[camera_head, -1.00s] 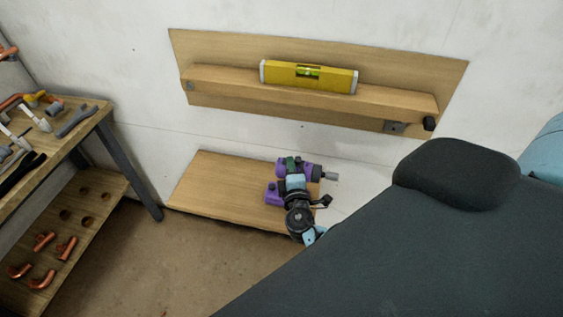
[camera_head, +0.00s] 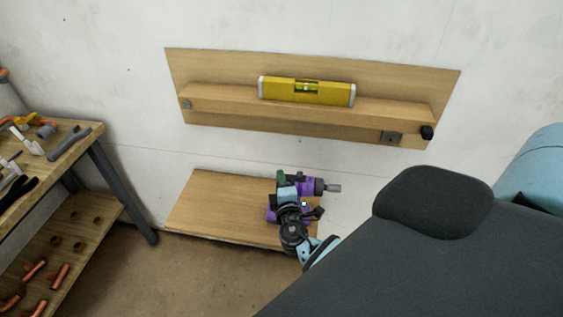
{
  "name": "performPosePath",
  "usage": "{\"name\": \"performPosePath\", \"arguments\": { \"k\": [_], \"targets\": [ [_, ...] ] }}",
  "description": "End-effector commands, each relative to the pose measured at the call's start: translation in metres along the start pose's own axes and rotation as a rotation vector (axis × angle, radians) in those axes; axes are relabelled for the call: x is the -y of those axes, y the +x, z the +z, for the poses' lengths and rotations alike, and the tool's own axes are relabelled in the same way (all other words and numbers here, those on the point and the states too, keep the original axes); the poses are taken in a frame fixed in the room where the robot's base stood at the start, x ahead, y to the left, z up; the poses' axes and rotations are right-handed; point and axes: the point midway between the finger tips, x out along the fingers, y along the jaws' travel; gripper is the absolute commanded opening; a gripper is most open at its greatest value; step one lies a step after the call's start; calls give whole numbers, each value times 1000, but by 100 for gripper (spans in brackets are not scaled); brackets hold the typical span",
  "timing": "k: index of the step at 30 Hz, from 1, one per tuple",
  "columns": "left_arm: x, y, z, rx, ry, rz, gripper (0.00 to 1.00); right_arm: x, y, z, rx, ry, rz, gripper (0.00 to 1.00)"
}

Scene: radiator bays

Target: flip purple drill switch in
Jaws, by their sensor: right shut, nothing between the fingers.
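The purple drill (camera_head: 307,186) lies on the right part of a low wooden board in the head view, its grey chuck pointing right. Purple also shows lower, at its other end. My right gripper (camera_head: 297,208) is over the middle of the drill and hides much of it, including the switch. Its fingers are shut with nothing between them. Whether it touches the drill I cannot tell. A small bright spot shows beside the gripper on the drill. My left gripper is not in view.
The low board (camera_head: 215,208) is bare to the left of the drill. Above it, a yellow spirit level (camera_head: 325,94) rests on a wall shelf (camera_head: 225,103). A workbench (camera_head: 75,140) with tools and copper pipe fittings stands at the left.

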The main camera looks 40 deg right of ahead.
Motion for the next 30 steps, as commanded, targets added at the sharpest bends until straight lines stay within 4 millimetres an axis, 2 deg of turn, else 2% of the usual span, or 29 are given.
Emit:
{"name": "performPosePath", "arguments": {
  "k": [2, 3, 9, 16, 21, 30],
  "targets": [
    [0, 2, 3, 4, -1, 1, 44, 2, 4, 0, 1, -2, -1, 0],
    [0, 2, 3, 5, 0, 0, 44, 4, -9, 0, -1, -2, -5, 0],
    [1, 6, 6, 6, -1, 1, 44, 3, -48, 1, 0, 0, -5, 0],
    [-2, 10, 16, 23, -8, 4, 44, 3, -84, 0, 0, -1, -4, 0],
    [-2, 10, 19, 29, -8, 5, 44, 2, -95, 0, 1, -1, -2, 0],
    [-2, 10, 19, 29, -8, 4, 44, 0, -97, 0, 1, -1, 0, 0]
  ]
}}
